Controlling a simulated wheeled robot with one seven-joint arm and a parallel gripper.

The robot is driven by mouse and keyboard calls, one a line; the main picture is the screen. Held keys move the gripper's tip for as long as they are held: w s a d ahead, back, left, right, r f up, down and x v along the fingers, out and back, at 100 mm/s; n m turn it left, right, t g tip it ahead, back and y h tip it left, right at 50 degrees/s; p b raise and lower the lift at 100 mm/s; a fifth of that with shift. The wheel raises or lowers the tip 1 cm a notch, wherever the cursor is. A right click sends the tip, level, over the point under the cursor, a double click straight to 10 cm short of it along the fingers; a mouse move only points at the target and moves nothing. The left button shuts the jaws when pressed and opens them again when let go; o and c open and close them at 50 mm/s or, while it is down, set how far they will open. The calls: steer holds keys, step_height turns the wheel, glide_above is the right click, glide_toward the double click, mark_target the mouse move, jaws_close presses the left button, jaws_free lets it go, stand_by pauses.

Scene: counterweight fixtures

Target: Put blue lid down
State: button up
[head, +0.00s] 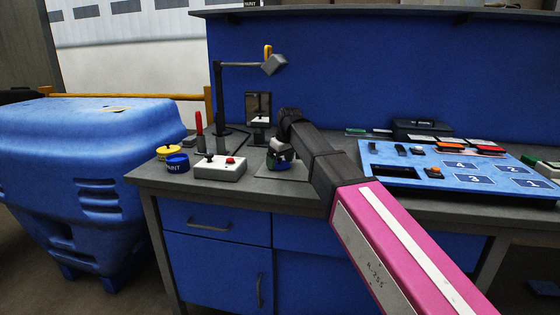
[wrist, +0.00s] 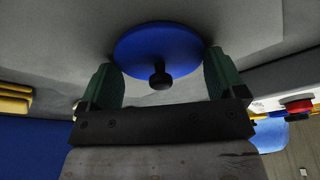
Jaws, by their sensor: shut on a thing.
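The blue lid (wrist: 158,43) is a round disc with a black knob (wrist: 160,77), seen in the wrist view between the two green fingers. My gripper (wrist: 160,72) is shut on it. In the head view my gripper (head: 280,157) is low over the grey workbench (head: 250,187), just right of the control box, and my wrist partly covers it. A small blue patch shows there, but the lid is mostly hidden. I cannot tell whether the lid touches the bench top.
A white control box (head: 220,167) with a red button stands between the blue pot and my gripper. A numbered blue board (head: 455,168) fills the right side.

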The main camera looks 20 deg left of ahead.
mark_target(286, 167)
steer(key=shift+f, duration=0.1)
steer(key=o, duration=0.6)
steer(key=v, duration=1.2)
steer(key=shift+s, duration=0.1)
